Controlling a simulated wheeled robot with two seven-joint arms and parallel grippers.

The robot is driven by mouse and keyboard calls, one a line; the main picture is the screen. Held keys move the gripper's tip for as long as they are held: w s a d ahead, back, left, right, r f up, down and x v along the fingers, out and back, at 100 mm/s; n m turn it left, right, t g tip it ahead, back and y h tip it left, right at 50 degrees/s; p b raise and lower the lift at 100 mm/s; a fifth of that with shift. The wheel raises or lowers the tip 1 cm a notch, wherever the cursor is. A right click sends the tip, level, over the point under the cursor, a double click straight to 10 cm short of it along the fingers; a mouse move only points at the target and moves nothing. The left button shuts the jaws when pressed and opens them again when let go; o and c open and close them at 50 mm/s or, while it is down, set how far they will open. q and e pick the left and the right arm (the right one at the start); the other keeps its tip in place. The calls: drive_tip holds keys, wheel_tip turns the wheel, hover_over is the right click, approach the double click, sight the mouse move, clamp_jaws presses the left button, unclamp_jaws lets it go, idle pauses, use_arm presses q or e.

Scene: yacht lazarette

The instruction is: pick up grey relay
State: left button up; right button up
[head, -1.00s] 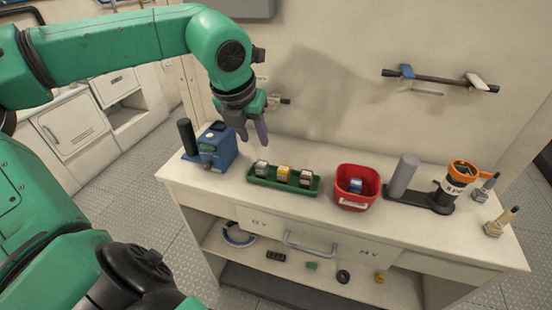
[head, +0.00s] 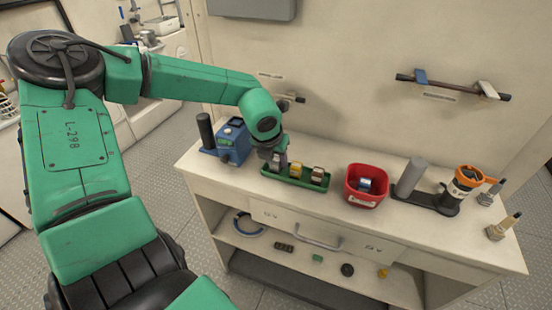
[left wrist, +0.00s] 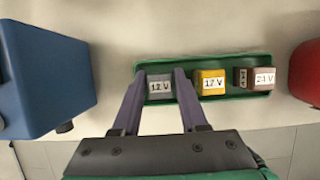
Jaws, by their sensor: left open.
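The grey relay (left wrist: 160,87), labelled 12 V, sits at the left end of the green tray (left wrist: 220,96). My left gripper (left wrist: 160,82) is open, with one finger on each side of the grey relay in the left wrist view. I cannot tell whether the fingers touch it. In the head view my left gripper (head: 275,160) is over the left end of the green tray (head: 296,181) and hides most of the grey relay. A yellow relay (left wrist: 210,83) and a brown relay (left wrist: 257,78) sit to its right in the tray. My right gripper is not in view.
A blue device (head: 233,143) with a dark cylinder stands left of the tray. A red bin (head: 362,194) holding a blue item is to the right. The counter's front strip is clear.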

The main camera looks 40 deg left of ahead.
use_arm(q)
clamp_jaws()
